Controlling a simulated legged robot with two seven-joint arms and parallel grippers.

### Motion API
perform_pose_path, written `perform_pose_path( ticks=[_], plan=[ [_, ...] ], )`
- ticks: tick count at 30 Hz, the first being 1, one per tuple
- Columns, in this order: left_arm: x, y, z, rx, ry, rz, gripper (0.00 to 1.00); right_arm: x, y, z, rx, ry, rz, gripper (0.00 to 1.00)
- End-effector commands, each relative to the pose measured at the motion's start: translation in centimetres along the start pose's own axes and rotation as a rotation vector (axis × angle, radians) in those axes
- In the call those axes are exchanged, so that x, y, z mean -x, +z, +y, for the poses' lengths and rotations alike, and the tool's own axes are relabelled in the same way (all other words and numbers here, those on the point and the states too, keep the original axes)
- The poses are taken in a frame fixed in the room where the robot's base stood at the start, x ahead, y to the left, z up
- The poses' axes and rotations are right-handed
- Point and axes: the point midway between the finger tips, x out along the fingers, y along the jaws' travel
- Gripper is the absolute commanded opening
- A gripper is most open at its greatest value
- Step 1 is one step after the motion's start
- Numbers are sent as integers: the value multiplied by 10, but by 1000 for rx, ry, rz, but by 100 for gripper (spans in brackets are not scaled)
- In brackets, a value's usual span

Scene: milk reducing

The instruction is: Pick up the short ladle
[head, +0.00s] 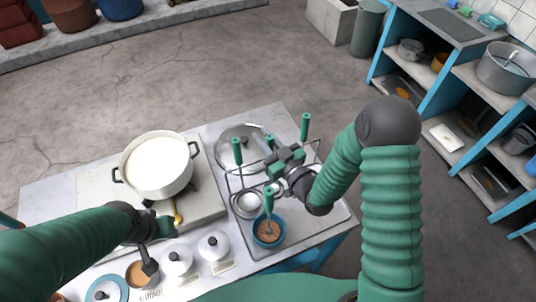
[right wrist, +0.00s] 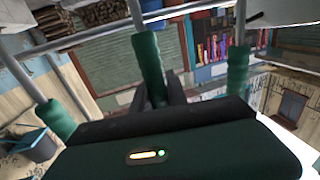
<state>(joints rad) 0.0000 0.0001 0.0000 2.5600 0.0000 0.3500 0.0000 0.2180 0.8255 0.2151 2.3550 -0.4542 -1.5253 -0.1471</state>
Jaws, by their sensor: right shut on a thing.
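Several green-handled utensils stand at a wire rack (head: 233,184) on the right part of the counter. My right gripper (head: 270,164) is over the rack, among these handles. In the right wrist view a green handle (right wrist: 150,62) stands between its dark fingers, which are shut on it; I take it as the short ladle. Its lower end is hidden. Two other green handles flank it, one at left (right wrist: 56,120) and one at right (right wrist: 238,68). My left gripper (head: 148,250) is low over the counter by the stove; its jaw opening is unclear.
A large white pot of milk (head: 133,177) stands on the stove at left. A metal lid (head: 232,136) lies behind the rack. A blue bowl (head: 280,240) and white lidded pots (head: 214,246) are in front. Blue-framed shelves (head: 440,95) stand at right, across open floor.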

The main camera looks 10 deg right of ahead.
Motion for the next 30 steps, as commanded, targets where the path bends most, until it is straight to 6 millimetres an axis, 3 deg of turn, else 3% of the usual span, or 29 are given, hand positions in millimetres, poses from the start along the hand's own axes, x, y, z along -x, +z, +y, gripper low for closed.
perform_pose_path(
  ticks=[5, 8, 22, 30],
  plan=[
    [2, 0, 0, 0, 0, 0, 36, 0, -17, 0, 3, 0, 4, 0],
    [4, -1, 0, 0, 0, 0, 36, 0, -37, 0, 4, 0, 6, 0],
    [17, -4, 0, 0, 0, 0, 36, 0, -154, -1, 5, 1, 7, 0],
    [20, -5, 0, 0, 0, 0, 36, 0, -180, -1, 1, 0, 2, 0]
  ],
)
